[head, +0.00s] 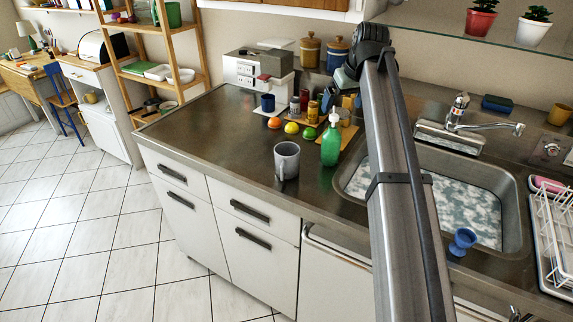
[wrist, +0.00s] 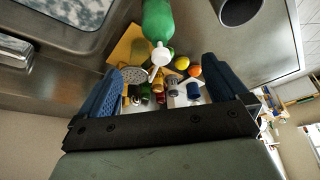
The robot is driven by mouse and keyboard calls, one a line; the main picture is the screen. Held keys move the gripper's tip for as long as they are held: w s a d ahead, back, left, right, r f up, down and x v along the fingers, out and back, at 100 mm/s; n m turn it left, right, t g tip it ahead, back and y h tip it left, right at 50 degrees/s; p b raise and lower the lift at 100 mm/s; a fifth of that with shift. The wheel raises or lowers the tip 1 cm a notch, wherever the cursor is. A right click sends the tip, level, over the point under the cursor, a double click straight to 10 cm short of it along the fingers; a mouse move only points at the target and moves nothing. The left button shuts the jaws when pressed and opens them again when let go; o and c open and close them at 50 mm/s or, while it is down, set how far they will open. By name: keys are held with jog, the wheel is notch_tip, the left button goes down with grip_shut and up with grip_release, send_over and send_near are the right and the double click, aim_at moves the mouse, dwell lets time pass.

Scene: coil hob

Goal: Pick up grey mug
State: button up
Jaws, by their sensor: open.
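The grey mug (head: 287,160) stands upright on the counter near its front edge, left of the green pump bottle. It also shows at the top right of the wrist view, where the mug (wrist: 240,12) is cut off by the frame edge. My gripper (wrist: 164,72) is open, with nothing between its blue fingers. In the head view my gripper is partly hidden by my arm, over the back of the counter, behind and to the right of the mug and well apart from it.
The green pump bottle (head: 331,145) stands close to the mug's right. Fruit (head: 291,128), a blue mug (head: 268,103) and several jars stand behind it. The sink (head: 350,190) lies to the right. The counter left of the mug (head: 205,125) is clear.

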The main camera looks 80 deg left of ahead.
jog(key=s+a+f+n, duration=0.1)
jog(key=s+a, duration=0.2)
jog(key=s, duration=0.4)
jog(key=s+a+f+n, duration=0.1)
jog(key=s+a, duration=0.1)
jog(key=s, duration=0.6)
jog(key=m+h, duration=0.5)
jog(key=m, duration=0.3)
send_over(286, 164)
jog(key=a, duration=0.3)
notch_tip(286, 164, down, 10)
jog(key=shift+w+f, duration=0.25)
jog(key=shift+f, duration=1.15)
jog(key=shift+w+f, duration=0.2)
jog(key=shift+f, duration=1.15)
jog(key=shift+c, duration=0.2)
jog(key=c, duration=1.1)
